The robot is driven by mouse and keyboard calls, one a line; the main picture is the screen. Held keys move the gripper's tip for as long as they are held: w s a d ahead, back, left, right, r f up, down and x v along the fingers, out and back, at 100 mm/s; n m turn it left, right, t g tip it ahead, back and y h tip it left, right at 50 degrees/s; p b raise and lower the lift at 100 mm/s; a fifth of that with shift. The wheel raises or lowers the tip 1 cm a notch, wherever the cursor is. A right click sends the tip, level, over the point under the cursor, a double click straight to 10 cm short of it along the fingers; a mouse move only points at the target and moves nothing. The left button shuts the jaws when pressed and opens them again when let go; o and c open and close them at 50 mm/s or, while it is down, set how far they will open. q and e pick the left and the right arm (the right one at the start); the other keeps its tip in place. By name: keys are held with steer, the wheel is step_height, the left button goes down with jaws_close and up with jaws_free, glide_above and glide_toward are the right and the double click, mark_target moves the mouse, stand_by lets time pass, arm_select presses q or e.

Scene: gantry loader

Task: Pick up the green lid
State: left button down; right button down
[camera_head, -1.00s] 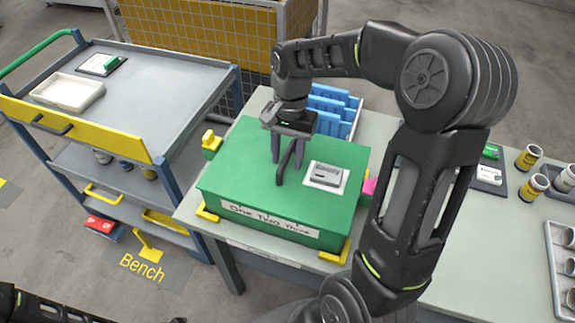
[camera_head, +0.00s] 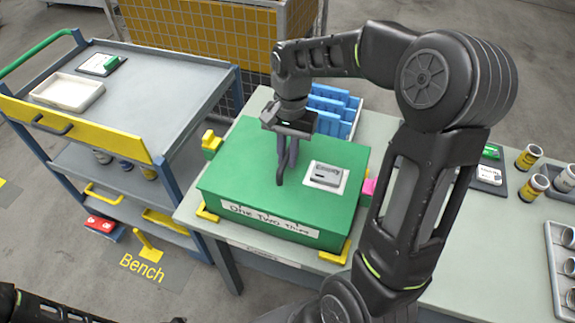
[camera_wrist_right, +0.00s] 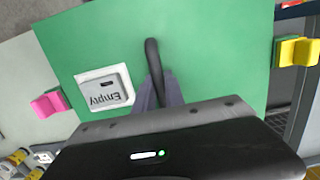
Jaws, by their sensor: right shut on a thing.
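The green lid (camera_head: 240,180) covers a box on the bench and also fills much of the right wrist view (camera_wrist_right: 215,60). It has a dark bar handle (camera_wrist_right: 153,62) on top and a small grey-white panel (camera_wrist_right: 104,88) marked "Empty" beside the handle. My right gripper (camera_head: 287,158) points down over the lid, its fingers shut on the handle. The handle is partly hidden by the fingers. The lid appears to sit level on the box. A dark part of my left arm shows at the lower left corner; the left gripper is not in view.
Yellow corner pieces (camera_head: 207,214) stand around the box. A blue rack (camera_head: 335,108) is behind it, and a pink block (camera_head: 369,187) at its right. Cups (camera_head: 529,157) stand on the bench's right. A grey trolley (camera_head: 150,75) with a white tray (camera_head: 68,92) stands left.

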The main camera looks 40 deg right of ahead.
mark_target(288, 154)
steer(key=shift+r, duration=0.15)
stand_by(0.8)
step_height(288, 154, up, 10)
steer(key=shift+f+b, duration=0.1)
steer(key=shift+b, duration=0.4)
stand_by(0.4)
